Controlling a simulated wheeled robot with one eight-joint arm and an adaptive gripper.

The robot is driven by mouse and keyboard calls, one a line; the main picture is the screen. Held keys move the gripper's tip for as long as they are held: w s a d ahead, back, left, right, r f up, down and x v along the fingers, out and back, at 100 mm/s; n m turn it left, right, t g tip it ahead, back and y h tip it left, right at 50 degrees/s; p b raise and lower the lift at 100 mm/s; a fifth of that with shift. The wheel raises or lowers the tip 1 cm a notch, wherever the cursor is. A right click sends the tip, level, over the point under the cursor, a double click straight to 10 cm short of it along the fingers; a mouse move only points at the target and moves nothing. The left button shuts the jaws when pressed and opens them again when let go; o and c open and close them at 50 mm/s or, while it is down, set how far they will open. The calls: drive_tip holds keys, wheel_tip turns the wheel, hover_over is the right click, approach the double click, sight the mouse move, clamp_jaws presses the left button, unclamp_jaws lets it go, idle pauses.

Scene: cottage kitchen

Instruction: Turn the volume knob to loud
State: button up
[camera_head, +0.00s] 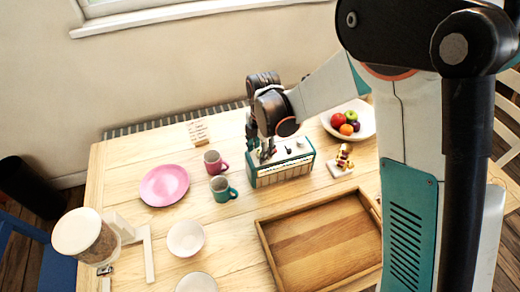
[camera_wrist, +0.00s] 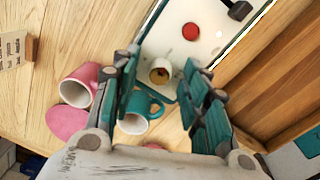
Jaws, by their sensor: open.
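A teal and white radio (camera_head: 283,170) stands upright on the table. Its white top also shows in the wrist view (camera_wrist: 208,38), with a round cream and brass knob (camera_wrist: 160,72), a red button (camera_wrist: 190,31) and a black control (camera_wrist: 240,10). I cannot read any volume marking. My gripper (camera_head: 264,156) is over the left end of the radio, pointing down. In the wrist view my gripper (camera_wrist: 161,75) is open, with the knob between its fingertips and gaps visible on both sides. I cannot tell the exact height of the fingertips above the knob.
A pink mug (camera_head: 212,163), teal mug (camera_head: 222,189) and pink plate (camera_head: 165,185) stand left of the radio. A wooden tray (camera_head: 325,245) lies in front. A fruit bowl (camera_head: 366,123) and small figurine (camera_head: 343,158) are to the right. White bowls (camera_head: 186,238) stand at the front left.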

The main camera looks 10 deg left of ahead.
clamp_jaws()
